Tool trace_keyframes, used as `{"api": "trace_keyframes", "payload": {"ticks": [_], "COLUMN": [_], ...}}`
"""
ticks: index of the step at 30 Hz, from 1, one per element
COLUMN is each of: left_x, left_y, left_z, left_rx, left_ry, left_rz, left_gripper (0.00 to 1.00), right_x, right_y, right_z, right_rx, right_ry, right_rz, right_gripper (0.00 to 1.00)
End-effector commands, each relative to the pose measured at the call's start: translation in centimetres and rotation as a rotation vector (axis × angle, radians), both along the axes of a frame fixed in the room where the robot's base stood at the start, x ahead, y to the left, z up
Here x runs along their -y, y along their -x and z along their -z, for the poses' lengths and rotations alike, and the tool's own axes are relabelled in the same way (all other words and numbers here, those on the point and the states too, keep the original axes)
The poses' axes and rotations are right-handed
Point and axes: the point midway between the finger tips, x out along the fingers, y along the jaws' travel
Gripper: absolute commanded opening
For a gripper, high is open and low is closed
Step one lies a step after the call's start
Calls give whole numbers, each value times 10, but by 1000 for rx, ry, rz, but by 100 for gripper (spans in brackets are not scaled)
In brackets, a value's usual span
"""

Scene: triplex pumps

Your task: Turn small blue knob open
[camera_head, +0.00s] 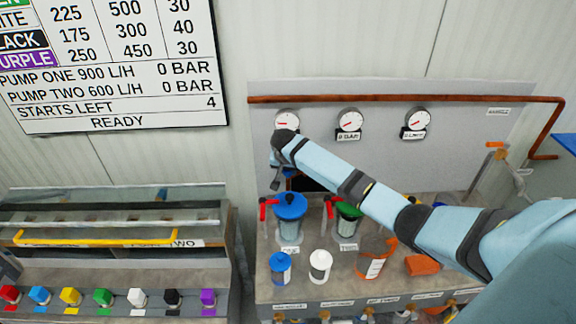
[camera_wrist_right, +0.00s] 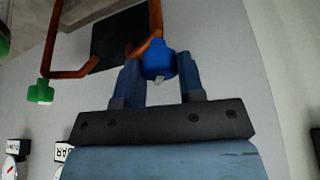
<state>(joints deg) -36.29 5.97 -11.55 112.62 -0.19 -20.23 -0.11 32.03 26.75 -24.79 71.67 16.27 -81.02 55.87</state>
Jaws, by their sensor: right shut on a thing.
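The small blue knob (camera_wrist_right: 158,60) sits on a copper pipe in the right wrist view. It lies between the two fingertips of my right gripper (camera_wrist_right: 160,68), which is shut on it. A small pale mark shows at the knob's lower edge. In the head view my right gripper (camera_head: 279,176) reaches down in front of the grey panel, left of the dark opening. There the knob is hard to make out behind the wrist. My left gripper is not in view.
A green knob (camera_wrist_right: 41,92) hangs on a nearby copper pipe. Below my right arm stand a blue-lidded pot (camera_head: 290,210), a green-lidded pot (camera_head: 347,222), a white bottle (camera_head: 320,265) and an orange bottle (camera_head: 374,262). Gauges (camera_head: 349,121) line the panel. A switch row (camera_head: 103,297) is at left.

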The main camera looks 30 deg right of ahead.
Motion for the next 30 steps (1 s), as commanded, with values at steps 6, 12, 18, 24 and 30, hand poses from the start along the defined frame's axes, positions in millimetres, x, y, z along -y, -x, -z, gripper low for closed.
{"api": "trace_keyframes", "payload": {"ticks": [6,12,18,24,30], "left_x": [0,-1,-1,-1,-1], "left_y": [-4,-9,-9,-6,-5], "left_z": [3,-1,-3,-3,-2], "left_rx": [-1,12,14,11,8], "left_ry": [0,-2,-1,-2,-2], "left_rz": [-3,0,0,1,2], "left_gripper": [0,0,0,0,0], "right_x": [-2,-3,-3,-2,-2], "right_y": [-1,-2,-2,-3,-3], "right_z": [1,0,1,0,0], "right_rx": [-1,-1,-2,-2,-2], "right_ry": [-3,-3,-3,-1,0], "right_rz": [208,398,585,752,880], "right_gripper": [12,12,12,12,12]}}
